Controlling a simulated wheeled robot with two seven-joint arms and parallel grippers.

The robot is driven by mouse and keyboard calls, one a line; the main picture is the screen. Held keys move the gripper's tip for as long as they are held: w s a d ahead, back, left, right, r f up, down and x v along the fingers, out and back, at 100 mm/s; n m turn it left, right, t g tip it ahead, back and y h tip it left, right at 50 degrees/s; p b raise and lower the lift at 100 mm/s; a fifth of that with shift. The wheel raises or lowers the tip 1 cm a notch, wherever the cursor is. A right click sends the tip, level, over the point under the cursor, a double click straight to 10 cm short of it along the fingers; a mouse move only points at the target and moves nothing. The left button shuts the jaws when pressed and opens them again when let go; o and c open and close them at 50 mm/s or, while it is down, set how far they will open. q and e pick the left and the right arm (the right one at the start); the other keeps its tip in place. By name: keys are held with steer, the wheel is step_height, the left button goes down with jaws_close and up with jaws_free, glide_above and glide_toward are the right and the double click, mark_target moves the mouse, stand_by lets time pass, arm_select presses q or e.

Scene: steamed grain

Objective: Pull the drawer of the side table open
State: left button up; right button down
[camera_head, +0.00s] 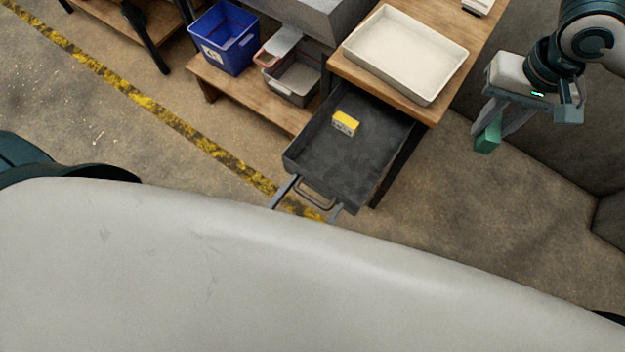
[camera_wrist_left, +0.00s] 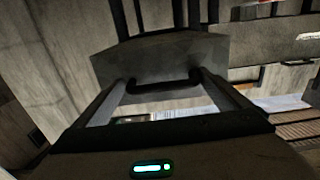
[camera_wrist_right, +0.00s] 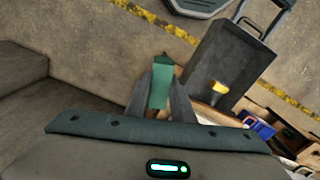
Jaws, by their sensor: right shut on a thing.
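The side table (camera_head: 482,48) has a wooden top, and its dark grey drawer (camera_head: 376,176) is pulled well out. A yellow and white box (camera_head: 345,123) lies inside the drawer. The drawer's bar handle (camera_head: 322,203) is at its front. My left gripper (camera_head: 312,196) is open, with one finger at each side of the handle; in the left wrist view the handle (camera_wrist_left: 165,87) shows between the spread fingers. Contact cannot be told. My right gripper (camera_head: 490,122) is shut on a green block (camera_wrist_right: 161,82), held in the air right of the table.
A white tray (camera_head: 436,90) stands on the side table. A blue bin (camera_head: 236,48) and a grey container (camera_head: 291,88) sit on a low wooden shelf (camera_head: 262,108) to the left. Yellow-black floor tape (camera_head: 150,105) crosses the floor. My own pale body fills the lower head view.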

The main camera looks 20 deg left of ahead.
steer(key=shift+f, duration=0.25)
step_height(320, 180, down, 3)
steer(key=b, duration=0.4)
steer(key=shift+f, duration=0.3)
arm_select(q)
steer(key=v, duration=1.2)
